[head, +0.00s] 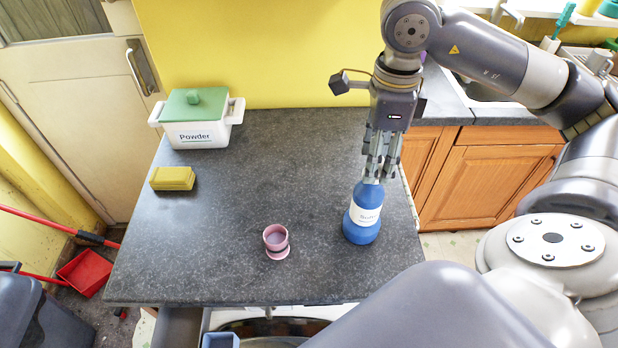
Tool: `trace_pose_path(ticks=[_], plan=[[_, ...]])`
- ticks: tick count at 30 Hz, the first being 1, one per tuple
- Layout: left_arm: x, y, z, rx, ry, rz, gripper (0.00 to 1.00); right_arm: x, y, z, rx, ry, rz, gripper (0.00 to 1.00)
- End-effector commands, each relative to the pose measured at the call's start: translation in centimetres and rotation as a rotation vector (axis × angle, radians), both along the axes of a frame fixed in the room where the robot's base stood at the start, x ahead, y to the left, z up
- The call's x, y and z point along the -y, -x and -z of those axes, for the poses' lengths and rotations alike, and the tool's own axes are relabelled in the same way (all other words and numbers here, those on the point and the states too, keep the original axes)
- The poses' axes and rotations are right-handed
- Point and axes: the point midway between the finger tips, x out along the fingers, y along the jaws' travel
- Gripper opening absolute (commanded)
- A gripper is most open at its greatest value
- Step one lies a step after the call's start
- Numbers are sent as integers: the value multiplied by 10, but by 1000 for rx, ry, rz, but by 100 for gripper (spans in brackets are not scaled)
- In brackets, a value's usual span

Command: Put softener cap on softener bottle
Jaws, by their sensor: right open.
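The blue softener bottle (361,232) with a white label stands upright near the right edge of the dark countertop. The pink cap (276,238), a small cup shape with a wider rim at its base, stands on the countertop to the left of the bottle. My right gripper (375,174) points down at the bottle's top. Its fingers are open around or just in front of the neck and hide it; I cannot tell whether they touch it. My left gripper is not in view.
A white powder box (197,134) with a green lid stands at the back left. A yellow sponge (172,178) lies in front of it. The middle of the countertop (250,190) is clear. An open drawer (178,325) shows below the front edge.

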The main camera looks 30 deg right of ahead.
Motion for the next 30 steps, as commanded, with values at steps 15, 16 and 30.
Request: trace_pose_path(ticks=[15,16,30], plan=[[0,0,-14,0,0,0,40,0,0,-19,0,0,1,47],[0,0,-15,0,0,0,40,0,0,-20,0,0,1,47],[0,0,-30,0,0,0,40,0,0,-39,1,-1,0,47]])
